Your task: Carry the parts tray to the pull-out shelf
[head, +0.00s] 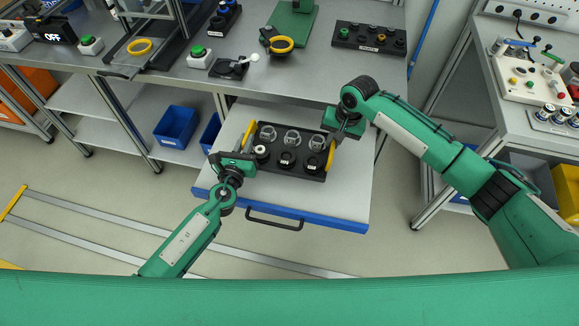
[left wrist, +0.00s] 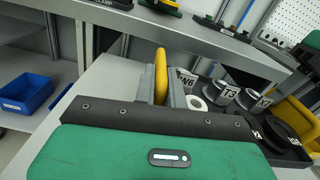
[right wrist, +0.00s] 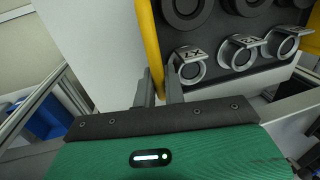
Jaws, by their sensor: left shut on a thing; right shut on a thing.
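The black parts tray (head: 291,176) carries several ringed parts in two rows and has a yellow handle at each end. It is over the pull-out shelf (head: 345,197), a pale board with a blue front edge; I cannot tell whether it touches. My left gripper (head: 245,150) is shut on the left yellow handle, which stands between its fingers in the left wrist view (left wrist: 161,75). My right gripper (head: 335,138) is shut on the right yellow handle (right wrist: 149,42). In the right wrist view the labelled parts lie beyond the handle.
The shelf's black pull handle (head: 275,218) faces me. A blue bin (head: 176,126) is on the lower shelf at left. A second bench is at right.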

